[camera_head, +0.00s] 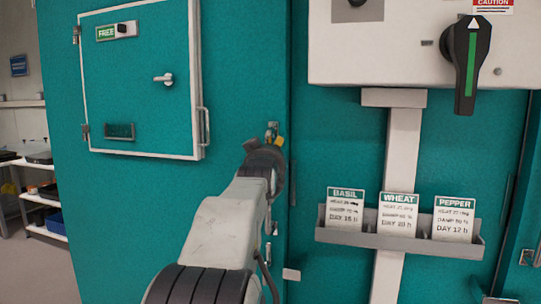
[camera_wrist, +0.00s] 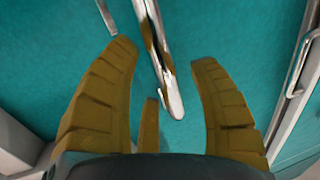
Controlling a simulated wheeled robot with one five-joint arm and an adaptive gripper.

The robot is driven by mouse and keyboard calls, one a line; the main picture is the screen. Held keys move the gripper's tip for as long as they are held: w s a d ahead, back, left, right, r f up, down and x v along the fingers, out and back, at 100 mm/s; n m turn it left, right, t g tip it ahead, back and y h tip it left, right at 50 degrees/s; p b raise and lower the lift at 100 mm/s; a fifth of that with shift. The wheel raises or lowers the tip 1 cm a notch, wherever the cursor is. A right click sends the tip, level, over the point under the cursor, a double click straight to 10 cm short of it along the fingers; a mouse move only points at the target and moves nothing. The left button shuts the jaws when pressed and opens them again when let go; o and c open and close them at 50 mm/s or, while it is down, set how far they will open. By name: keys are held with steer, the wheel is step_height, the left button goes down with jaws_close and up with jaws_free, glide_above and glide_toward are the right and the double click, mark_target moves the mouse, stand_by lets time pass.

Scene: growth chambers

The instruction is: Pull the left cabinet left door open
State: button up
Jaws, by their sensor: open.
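A large teal cabinet door (camera_head: 235,60) fills the left and middle of the head view. It looks closed, its right edge meeting the panel beside it. My gripper (camera_head: 274,140) is in front of it near that edge, largely hidden by my own wrist. In the wrist view, the brown fingers of my gripper (camera_wrist: 163,55) are spread apart, one on each side of a silver bar handle (camera_wrist: 174,103) that stands against a teal surface. Clear gaps show between fingers and bar in the picture. I cannot tell how deep the bar lies between the fingers.
A white-framed hatch (camera_head: 140,85) marked FREE is set in the teal door. At right, a white box with a black and green lever (camera_head: 472,65) hangs above a grey card rack (camera_head: 400,244). White shelves (camera_head: 45,198) stand at the far left.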

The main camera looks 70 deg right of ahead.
steer(key=shift+w+d, duration=0.1)
steer(key=shift+d, duration=0.15)
steer(key=shift+c, duration=0.4)
jaws_close()
